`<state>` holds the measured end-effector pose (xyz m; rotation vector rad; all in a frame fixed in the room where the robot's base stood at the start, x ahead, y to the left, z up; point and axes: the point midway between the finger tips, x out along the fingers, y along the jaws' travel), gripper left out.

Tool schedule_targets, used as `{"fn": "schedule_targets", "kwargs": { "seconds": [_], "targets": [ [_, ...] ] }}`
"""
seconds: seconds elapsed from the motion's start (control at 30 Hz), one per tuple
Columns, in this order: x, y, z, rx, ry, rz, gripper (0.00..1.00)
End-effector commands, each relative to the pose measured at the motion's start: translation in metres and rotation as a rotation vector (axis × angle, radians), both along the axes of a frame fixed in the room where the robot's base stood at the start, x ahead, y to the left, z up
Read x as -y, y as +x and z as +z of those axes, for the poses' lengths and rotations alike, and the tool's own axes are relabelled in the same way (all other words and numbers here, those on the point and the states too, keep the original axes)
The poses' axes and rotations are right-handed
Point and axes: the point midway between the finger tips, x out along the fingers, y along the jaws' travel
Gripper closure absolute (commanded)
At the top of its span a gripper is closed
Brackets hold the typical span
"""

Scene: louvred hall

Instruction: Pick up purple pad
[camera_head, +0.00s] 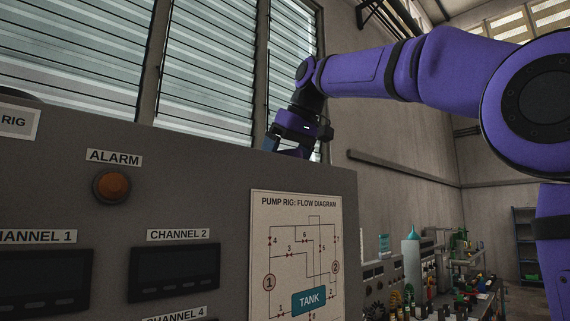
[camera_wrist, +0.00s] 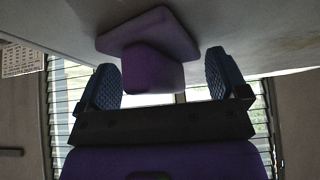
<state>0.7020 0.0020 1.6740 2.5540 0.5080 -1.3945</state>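The purple pad (camera_wrist: 152,70) shows in the wrist view as a flat plate with a block standing out from it. Its plate rests against a pale grey surface at the top of the picture. My gripper (camera_wrist: 163,78) is open, with its dark blue ridged fingers on either side of the block. The block looks close to the left finger, with a wider gap on the right; I cannot tell whether anything touches. In the head view my gripper (camera_head: 287,150) points down at the top edge of the grey cabinet, and I cannot make out the pad there.
The grey cabinet (camera_head: 215,190) fills the lower left of the head view, with an orange alarm lamp (camera_head: 111,186) and a flow diagram (camera_head: 297,255) on its front. Louvred windows (camera_head: 205,60) stand behind. A cluttered bench (camera_head: 440,300) is at the lower right.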

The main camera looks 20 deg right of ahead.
Motion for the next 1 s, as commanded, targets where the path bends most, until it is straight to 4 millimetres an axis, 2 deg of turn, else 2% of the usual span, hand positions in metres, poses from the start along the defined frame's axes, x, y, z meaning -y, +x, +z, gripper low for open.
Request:
{"fn": "schedule_targets", "kwargs": {
  "seconds": [0.03, 0.17, 0.63, 0.67, 0.7, 1.0],
  "targets": [
    [0.0, 0.0, 0.0, 0.0, 0.0, 0.0, 0.2],
    [0.0, 0.0, 0.0, 0.0, 0.0, 0.0, 0.5],
    [0.0, 0.0, 0.002, 0.0, 0.0, 0.0, 0.52],
    [0.0, 0.0, 0.003, 0.0, 0.0, 0.0, 0.56],
    [0.0, 0.0, 0.004, -0.001, 0.0, 0.0, 0.62],
    [0.0, 0.001, 0.025, 0.001, 0.0, 0.0, 0.63]
  ]
}}
